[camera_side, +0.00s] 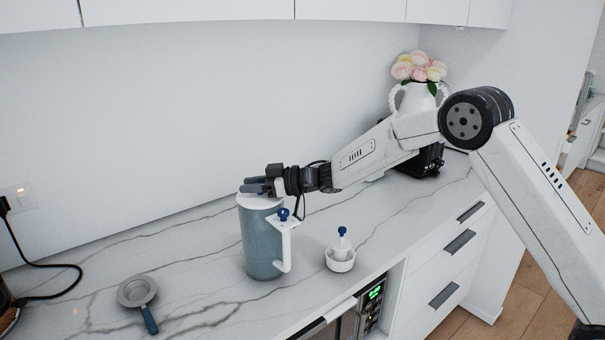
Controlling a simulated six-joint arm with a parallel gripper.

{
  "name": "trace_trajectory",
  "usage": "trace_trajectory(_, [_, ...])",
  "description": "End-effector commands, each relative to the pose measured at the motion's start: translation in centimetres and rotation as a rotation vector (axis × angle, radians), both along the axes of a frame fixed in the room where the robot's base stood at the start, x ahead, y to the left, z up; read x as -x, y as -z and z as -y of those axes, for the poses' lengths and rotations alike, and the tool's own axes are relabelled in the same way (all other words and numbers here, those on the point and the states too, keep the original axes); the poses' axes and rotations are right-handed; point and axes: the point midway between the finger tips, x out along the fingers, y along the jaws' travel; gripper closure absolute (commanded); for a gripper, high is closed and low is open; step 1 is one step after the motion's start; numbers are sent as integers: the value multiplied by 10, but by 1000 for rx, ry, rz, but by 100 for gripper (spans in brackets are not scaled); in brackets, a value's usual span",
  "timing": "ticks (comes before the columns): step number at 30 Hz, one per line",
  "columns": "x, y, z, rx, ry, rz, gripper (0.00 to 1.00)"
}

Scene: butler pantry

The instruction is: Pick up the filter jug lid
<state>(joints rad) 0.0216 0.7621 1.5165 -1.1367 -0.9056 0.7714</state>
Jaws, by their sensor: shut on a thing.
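The filter jug (262,242) is a tall blue-grey cylinder standing upright on the marble counter. A white handle (288,246) with a dark blue knob is on its right side. The white filter jug lid (257,203) is at the top of the jug. I cannot see a clear gap between lid and jug. My gripper (258,186) reaches in from the right, level over the jug top, and is shut on the lid. The fingers hide part of the lid and the exact grip.
A small white bowl (340,263) holding a white item with a blue top stands right of the jug. A strainer (137,292) with a blue handle lies at front left. A flower vase (416,97) stands behind my arm. Counter (190,250) left of the jug is clear.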

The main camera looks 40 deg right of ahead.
Motion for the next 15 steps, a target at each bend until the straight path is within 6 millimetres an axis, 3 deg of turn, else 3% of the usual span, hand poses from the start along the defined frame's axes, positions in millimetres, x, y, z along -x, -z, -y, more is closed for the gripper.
trace_trajectory(8, [0,-5,0,0,0,1,100])
trace_trajectory(15, [0,-28,0,-1,0,4,100])
